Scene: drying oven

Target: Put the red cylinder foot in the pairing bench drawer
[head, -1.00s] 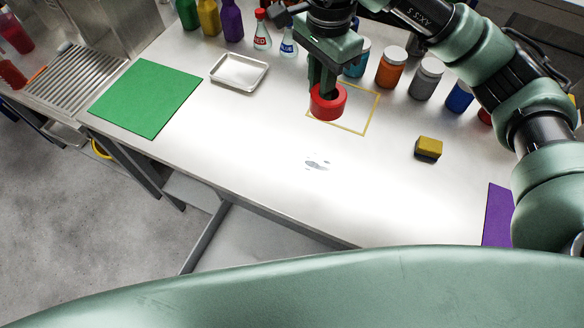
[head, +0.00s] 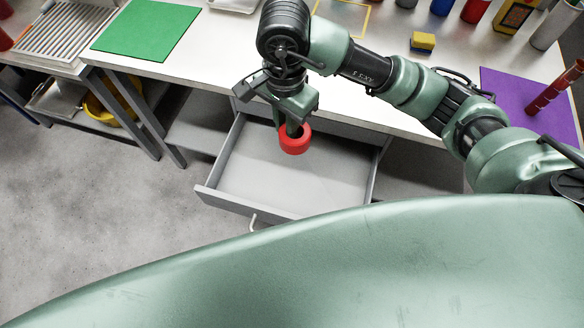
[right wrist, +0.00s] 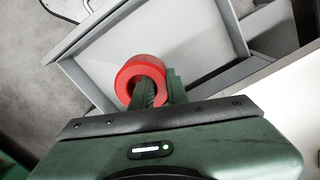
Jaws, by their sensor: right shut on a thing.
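The red cylinder foot (head: 295,141) is a short red ring with a hole. My right gripper (head: 291,130) is shut on it and holds it above the open drawer (head: 330,187). In the right wrist view the red cylinder foot (right wrist: 143,73) sits at the tips of my right gripper (right wrist: 152,92), with one finger through the ring's hole. The drawer (right wrist: 190,45) lies behind it there, pale inside with grey walls. The drawer is pulled out below the bench top and its visible floor is empty. My left gripper is not in view.
The bench top (head: 225,55) carries a green mat (head: 148,28), a purple mat (head: 525,100), a yellow sponge (head: 423,41) and several bottles at the back. A yellow bucket (head: 110,103) stands under the left counter. The grey floor left of the drawer is clear.

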